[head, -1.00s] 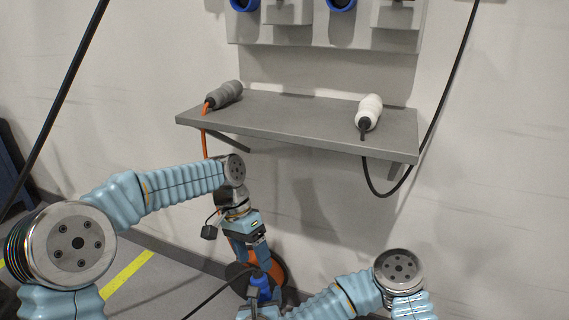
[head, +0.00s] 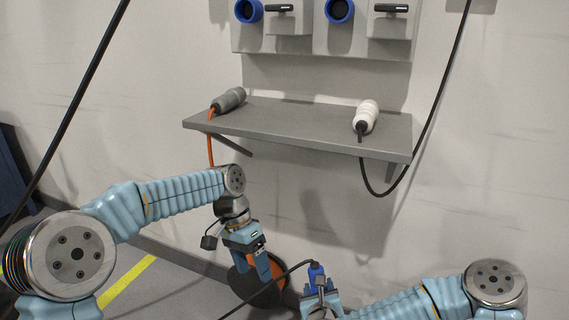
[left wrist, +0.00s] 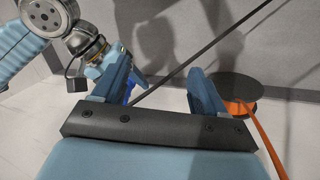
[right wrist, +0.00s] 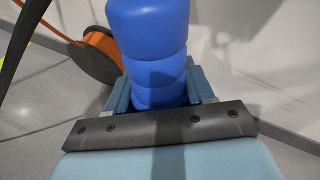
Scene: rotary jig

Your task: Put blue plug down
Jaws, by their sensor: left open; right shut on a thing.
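The blue plug (head: 316,273) is held up in my right gripper (head: 322,287), below the shelf in the head view, with a black cable leading from it to the lower left. In the right wrist view the plug (right wrist: 152,50) fills the space between the fingers of my right gripper (right wrist: 158,95), which is shut on it. My left gripper (head: 257,272) is open and empty, left of the plug and pointing down. In the left wrist view the open fingers of my left gripper (left wrist: 160,90) have nothing between them.
A grey shelf (head: 290,127) on the wall holds a grey plug (head: 229,100) at left and a white plug (head: 366,116) at right; its middle is clear. Blue sockets (head: 249,10) are above. An orange cable reel (right wrist: 98,52) stands on the floor.

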